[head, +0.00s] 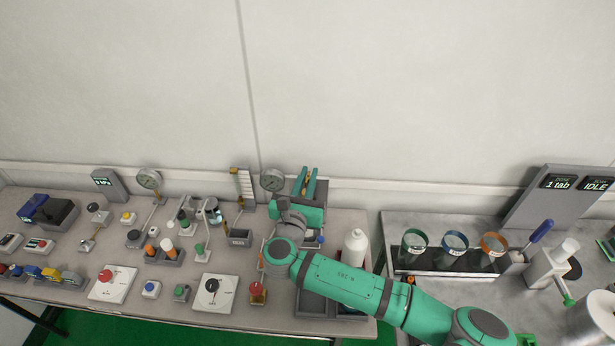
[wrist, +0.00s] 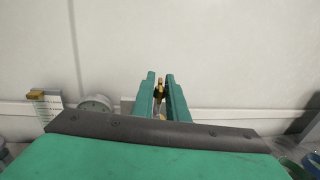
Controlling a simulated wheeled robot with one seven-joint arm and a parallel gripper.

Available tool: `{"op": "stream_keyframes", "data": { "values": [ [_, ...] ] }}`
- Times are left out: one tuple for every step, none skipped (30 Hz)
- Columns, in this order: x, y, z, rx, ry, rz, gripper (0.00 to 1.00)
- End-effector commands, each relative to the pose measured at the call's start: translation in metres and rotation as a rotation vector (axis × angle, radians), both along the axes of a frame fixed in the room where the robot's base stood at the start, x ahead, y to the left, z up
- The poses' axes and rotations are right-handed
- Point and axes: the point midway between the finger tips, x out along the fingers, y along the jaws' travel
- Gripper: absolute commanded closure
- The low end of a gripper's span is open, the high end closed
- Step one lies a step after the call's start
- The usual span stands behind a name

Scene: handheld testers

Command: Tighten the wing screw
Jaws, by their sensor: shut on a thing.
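My gripper (head: 307,177) reaches over the back of the left bench, with its two green fingers pointing towards the wall. In the wrist view the fingers (wrist: 160,92) stand close together on either side of a small brass-coloured piece, which looks like the wing screw (wrist: 160,87). They are shut on it. Only a narrow part of the screw shows; its lower part and whatever it sits in are hidden by the fingers and the gripper body. In the head view my arm and gripper cover that spot, and I cannot make out the screw there.
A round gauge (head: 271,180) stands just left of my gripper. Several testers, buttons and knobs crowd the left bench. The right bench holds three coloured-rim cups (head: 454,243) and a tilted display panel (head: 560,205).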

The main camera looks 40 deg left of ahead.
Motion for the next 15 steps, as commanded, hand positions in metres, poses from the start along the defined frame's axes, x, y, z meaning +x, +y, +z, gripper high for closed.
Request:
{"op": "stream_keyframes", "data": {
  "values": [
    [-0.0022,0.0032,-0.0014,0.003,0.005,-0.039,1.0],
    [-0.002,0.0032,-0.0012,0.003,0.003,-0.068,1.0],
    [-0.0015,0.0025,-0.0013,0.003,0.003,-0.108,1.0],
    [-0.0017,0.0026,-0.0011,0.003,0.003,-0.135,1.0],
    [-0.0013,0.0022,-0.0009,0.003,0.003,-0.165,1.0],
    [-0.0013,0.0022,-0.0015,0.002,0.004,-0.202,1.0],
    [-0.0012,0.0019,-0.0008,0.002,0.002,-0.231,1.0],
    [-0.0011,0.0015,-0.001,0.002,0.002,-0.26,1.0],
    [-0.001,0.0014,-0.0011,0.002,0.003,-0.298,1.0],
    [-0.001,0.0011,-0.0009,0.001,0.001,-0.327,1.0],
    [-0.0007,0.0006,-0.0008,0.001,0.001,-0.356,1.0],
    [-0.001,0.0006,-0.0011,0.001,0.002,-0.393,1.0],
    [-0.0004,0.0,-0.0008,0.001,0.001,-0.421,1.0],
    [-0.0008,0.0001,-0.001,0.001,0.001,-0.447,1.0],
    [-0.0008,-0.0003,-0.0012,0.001,0.002,-0.483,1.0]
  ]
}}
